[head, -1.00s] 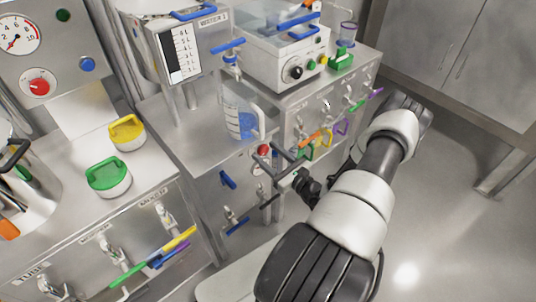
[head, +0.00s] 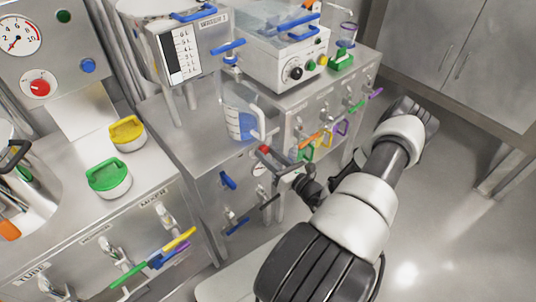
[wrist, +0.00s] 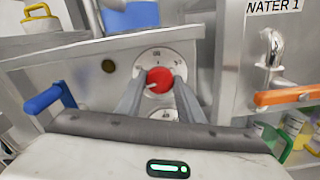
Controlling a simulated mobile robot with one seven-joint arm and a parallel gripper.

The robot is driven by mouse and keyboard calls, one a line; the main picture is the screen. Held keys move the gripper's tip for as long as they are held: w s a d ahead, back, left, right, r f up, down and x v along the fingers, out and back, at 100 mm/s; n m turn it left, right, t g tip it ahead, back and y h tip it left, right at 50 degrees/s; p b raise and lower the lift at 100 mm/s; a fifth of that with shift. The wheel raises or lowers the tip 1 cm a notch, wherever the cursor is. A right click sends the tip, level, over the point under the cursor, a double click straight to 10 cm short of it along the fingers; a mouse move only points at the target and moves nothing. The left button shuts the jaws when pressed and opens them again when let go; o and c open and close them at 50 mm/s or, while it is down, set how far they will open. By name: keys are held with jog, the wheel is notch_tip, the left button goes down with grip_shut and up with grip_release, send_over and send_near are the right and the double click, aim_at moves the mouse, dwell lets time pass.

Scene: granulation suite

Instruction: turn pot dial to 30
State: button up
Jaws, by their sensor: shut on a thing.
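A red dial knob (wrist: 159,80) on a round white scale plate shows in the wrist view, on the metal front panel below the bench top. In the head view the knob (head: 265,150) is small, beside a white plate. My gripper (wrist: 159,88) is shut on the red knob, one finger on each side of it. In the head view my gripper (head: 271,160) reaches the panel from the right. A pale pointer mark on the knob points to the lower left in the wrist view. The scale figures are too small to read.
A jug (head: 241,120) with blue liquid stands on the bench above. Several coloured tap handles, such as an orange one (wrist: 286,96), are to the right. Another red dial (head: 39,88) is on the far-left panel.

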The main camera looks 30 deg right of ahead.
jog(key=m, duration=0.4)
jog(key=shift+m, duration=1.9)
jog(key=shift+f, duration=0.1)
jog(key=o, duration=1.1)
jog(key=shift+c, duration=0.2)
jog(key=shift+p, duration=0.3)
jog(key=s+d+p, duration=0.1)
jog(key=s+d, duration=0.1)
jog(key=s, duration=1.5)
jog(key=shift+s+d, duration=0.15)
jog(key=shift+d, duration=0.05)
